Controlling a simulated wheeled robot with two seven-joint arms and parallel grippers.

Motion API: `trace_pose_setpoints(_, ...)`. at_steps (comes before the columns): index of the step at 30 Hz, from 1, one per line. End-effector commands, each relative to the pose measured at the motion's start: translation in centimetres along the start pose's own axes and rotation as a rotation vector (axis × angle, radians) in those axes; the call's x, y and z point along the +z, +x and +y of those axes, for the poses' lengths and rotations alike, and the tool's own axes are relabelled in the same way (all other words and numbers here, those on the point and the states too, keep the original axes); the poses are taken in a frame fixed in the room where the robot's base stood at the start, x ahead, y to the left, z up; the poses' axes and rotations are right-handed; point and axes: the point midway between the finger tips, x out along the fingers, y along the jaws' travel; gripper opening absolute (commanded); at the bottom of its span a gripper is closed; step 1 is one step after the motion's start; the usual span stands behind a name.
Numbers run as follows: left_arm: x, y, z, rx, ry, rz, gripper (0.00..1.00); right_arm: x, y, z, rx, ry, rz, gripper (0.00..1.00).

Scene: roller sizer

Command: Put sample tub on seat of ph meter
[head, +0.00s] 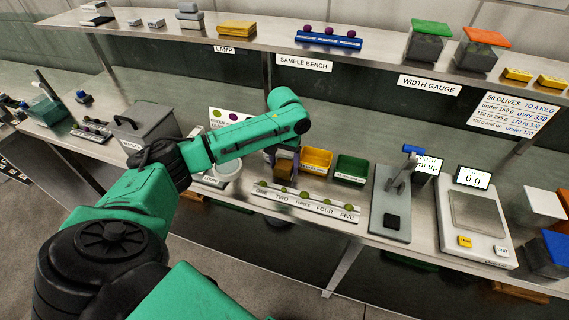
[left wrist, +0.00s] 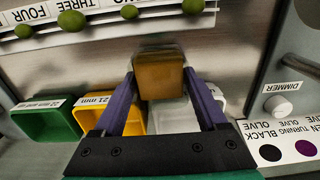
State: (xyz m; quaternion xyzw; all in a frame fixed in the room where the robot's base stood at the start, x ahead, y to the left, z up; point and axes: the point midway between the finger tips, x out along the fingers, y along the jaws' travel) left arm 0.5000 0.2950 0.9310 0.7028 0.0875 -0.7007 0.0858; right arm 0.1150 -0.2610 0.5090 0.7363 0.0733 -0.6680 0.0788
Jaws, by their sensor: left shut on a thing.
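A brown, box-shaped tub (left wrist: 160,75), which I take for the sample tub, is between the purple fingertips of my left gripper (left wrist: 163,88) in the left wrist view. The gripper is shut on it. In the head view the tub (head: 285,168) shows below my left wrist, behind the rack of olives, with the gripper (head: 284,160) partly hidden by the arm. No thing in view is legibly marked as the pH meter; I cannot tell which it is. My right gripper is not in view.
A rack of olives (head: 305,203) stands at the bench front. Yellow (head: 315,160) and green (head: 352,169) bins stand behind it. A lever device (head: 391,205) and scale (head: 478,215) are to the right.

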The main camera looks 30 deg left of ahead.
Motion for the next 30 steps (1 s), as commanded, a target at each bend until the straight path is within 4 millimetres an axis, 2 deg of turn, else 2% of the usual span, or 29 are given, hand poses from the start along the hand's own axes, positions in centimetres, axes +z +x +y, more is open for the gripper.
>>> trace_pose_setpoints(3,-0.1,0.6,0.0,0.0,0.001,0.003,0.13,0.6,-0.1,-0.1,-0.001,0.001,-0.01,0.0)
trace_pose_setpoints(10,-0.1,0.7,0.0,0.0,0.001,0.003,0.13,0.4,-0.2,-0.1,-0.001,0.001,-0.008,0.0)
trace_pose_setpoints(11,-0.1,0.7,0.0,0.0,0.001,0.003,0.82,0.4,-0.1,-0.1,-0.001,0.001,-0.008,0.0)
trace_pose_setpoints(12,-0.1,0.7,0.0,0.0,0.001,0.003,0.97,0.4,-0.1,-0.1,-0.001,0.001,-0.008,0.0)
trace_pose_setpoints(13,-0.1,0.7,0.0,0.0,0.001,0.003,1.0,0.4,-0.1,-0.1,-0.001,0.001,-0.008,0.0)
trace_pose_setpoints(22,-0.1,0.1,0.0,0.002,0.0,0.004,1.0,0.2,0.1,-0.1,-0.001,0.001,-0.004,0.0)
trace_pose_setpoints(26,-0.2,-2.5,0.1,0.003,0.001,0.008,1.0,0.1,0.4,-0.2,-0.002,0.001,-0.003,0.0)
trace_pose_setpoints(30,-0.2,-6.4,0.1,0.003,0.001,0.008,1.0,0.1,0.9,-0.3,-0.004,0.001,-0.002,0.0)
